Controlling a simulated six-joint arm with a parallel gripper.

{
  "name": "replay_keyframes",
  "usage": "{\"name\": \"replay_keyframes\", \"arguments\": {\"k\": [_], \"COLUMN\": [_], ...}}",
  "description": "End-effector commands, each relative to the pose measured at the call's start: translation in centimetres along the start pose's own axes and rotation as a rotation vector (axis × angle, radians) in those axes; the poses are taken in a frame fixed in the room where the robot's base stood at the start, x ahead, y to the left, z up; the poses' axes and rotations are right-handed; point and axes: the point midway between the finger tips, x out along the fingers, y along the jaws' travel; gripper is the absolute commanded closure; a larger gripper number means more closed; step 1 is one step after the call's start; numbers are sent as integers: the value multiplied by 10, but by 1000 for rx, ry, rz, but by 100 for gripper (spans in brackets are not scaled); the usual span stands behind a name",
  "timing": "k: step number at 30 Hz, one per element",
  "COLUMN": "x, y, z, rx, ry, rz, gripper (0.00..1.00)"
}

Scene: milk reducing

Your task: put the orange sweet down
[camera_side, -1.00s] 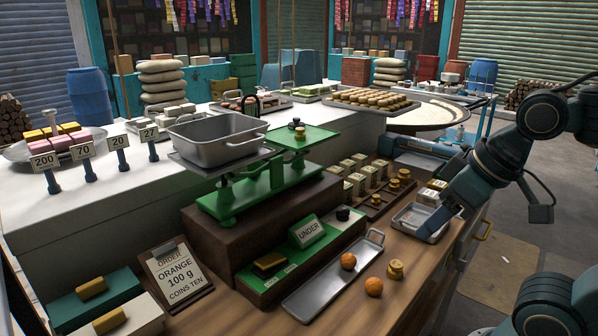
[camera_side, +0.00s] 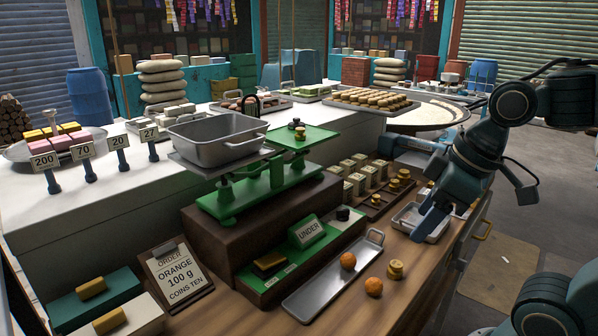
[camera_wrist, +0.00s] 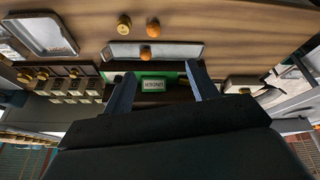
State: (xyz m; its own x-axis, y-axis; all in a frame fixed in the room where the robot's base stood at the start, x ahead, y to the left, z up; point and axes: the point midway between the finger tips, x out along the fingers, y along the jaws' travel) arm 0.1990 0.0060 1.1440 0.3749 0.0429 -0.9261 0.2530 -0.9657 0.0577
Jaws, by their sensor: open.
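Two round orange sweets show in the side view. One orange sweet (camera_side: 348,261) lies on the long metal tray (camera_side: 312,298); the other orange sweet (camera_side: 374,287) lies on the wooden counter just beside that tray. In the wrist view they show as the tray sweet (camera_wrist: 145,53) and the counter sweet (camera_wrist: 154,29). My gripper (camera_wrist: 163,83) is open, with its two fingers apart and nothing between them. In the side view my gripper (camera_side: 424,226) is by the small metal tray (camera_side: 408,216), to the right of the sweets and apart from them.
A brass weight (camera_side: 395,269) stands on the counter near the sweets. The green balance scale (camera_side: 255,189) carries a grey pan (camera_side: 217,142). A green board with an UNDER sign (camera_side: 308,231) and an order card (camera_side: 176,276) lie left of the long tray. Several weights sit in a rack (camera_side: 374,203).

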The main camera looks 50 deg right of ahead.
Motion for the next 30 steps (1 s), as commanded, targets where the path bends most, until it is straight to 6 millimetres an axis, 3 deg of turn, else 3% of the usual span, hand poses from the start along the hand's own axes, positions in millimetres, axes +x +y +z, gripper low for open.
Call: {"name": "replay_keyframes", "arguments": {"k": [16, 30], "x": [40, 83], "y": [27, 77], "z": [-44, -52], "rx": [-713, -1287], "ry": [-143, 7], "rz": [-321, -666], "gripper": [42, 42]}}
